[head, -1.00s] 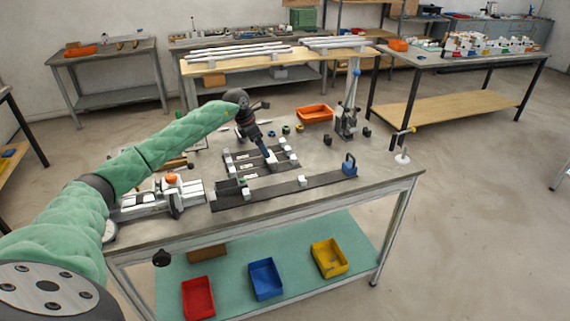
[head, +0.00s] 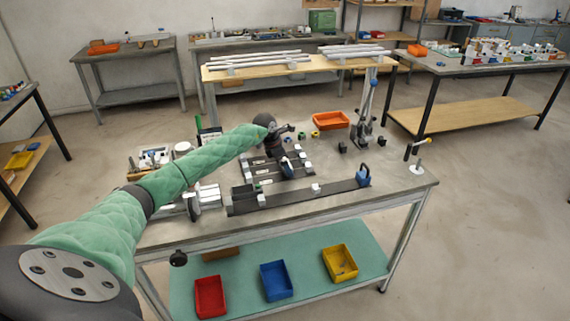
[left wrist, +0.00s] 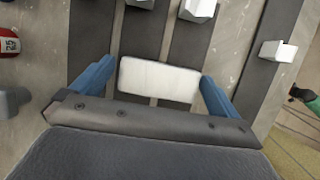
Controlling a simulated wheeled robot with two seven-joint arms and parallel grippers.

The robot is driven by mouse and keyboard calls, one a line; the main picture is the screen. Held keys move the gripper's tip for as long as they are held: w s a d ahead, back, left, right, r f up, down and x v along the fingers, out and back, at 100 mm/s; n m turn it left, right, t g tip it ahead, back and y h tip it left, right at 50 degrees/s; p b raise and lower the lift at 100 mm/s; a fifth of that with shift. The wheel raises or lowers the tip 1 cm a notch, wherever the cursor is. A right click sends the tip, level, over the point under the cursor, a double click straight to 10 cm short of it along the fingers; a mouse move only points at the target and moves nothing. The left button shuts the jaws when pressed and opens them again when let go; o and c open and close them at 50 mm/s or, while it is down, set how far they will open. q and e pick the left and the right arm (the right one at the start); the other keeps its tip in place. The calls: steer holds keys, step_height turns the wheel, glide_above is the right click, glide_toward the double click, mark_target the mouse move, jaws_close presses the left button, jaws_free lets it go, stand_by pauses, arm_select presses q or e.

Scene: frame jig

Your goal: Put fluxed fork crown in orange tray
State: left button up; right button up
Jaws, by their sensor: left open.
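The orange tray (head: 331,121) sits at the back of the workbench, right of the jig, and looks empty. My left gripper (head: 288,166) is low over the dark jig rails (head: 262,164) in the middle of the bench. In the left wrist view its blue fingers (left wrist: 158,76) are open, one on each side of a white block (left wrist: 160,82). A gap shows at the left finger; I cannot tell whether the right finger touches. I cannot tell which piece is the fork crown. My right gripper is not in view.
A long dark rail (head: 290,197) with a blue end piece (head: 363,177) lies along the bench front. A metal stand (head: 366,125) is right of the tray. Small coloured parts (head: 301,134) lie left of the tray. Red, blue and yellow bins stand on the lower shelf.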

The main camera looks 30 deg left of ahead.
arm_select(q)
steer(key=shift+w+f, duration=0.1)
steer(key=shift+f, duration=0.15)
steer(key=c, duration=1.1)
steer(key=shift+o, duration=0.2)
steer(key=shift+r, duration=0.1)
